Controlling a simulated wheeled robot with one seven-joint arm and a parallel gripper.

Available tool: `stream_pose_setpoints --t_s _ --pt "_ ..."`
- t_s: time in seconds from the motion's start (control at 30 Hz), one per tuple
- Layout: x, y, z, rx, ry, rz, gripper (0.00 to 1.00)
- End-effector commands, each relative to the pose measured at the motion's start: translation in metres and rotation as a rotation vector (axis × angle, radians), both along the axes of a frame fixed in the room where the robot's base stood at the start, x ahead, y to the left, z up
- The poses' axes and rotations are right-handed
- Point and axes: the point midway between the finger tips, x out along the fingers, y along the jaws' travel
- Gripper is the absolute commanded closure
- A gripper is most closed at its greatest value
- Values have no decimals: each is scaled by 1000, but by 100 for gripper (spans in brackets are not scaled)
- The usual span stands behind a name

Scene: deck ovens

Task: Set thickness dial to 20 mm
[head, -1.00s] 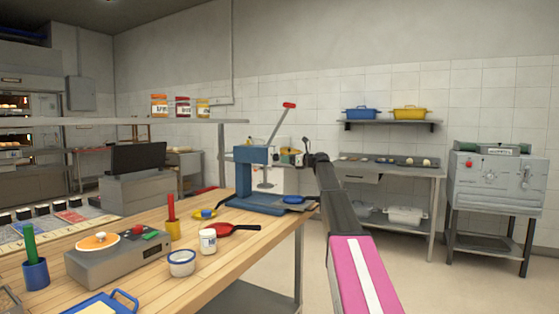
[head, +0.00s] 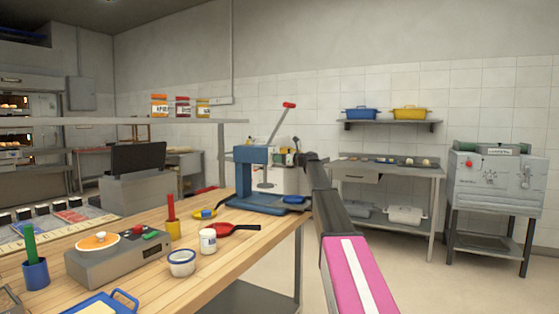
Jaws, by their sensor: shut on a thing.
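My arm (head: 345,240) reaches forward from the bottom of the head view, with a pink and white sleeve on its near part. My gripper (head: 296,154) is at its far end, small and partly hidden by the wrist. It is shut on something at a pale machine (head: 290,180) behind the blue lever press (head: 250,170). The held part fits the thickness dial, but its face, marks and setting are too small and hidden to read.
A wooden table (head: 225,262) at the left holds a grey scale (head: 117,262), a red pan (head: 236,227), a white jar (head: 208,240) and cups. A steel table (head: 420,172) and a grey machine (head: 497,185) stand at the right. The floor between is clear.

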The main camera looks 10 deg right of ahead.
Motion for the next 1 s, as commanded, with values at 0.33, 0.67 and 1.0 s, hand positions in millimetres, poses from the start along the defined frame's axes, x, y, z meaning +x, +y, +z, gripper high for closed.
stream_pose_setpoints --t_s 0.33,0.67,1.0 --pt "0 0 0 -79 -108 0 82" --pt "0 -1 0 -251 -345 0 82" --pt "1 -1 1 -441 -607 0 82"
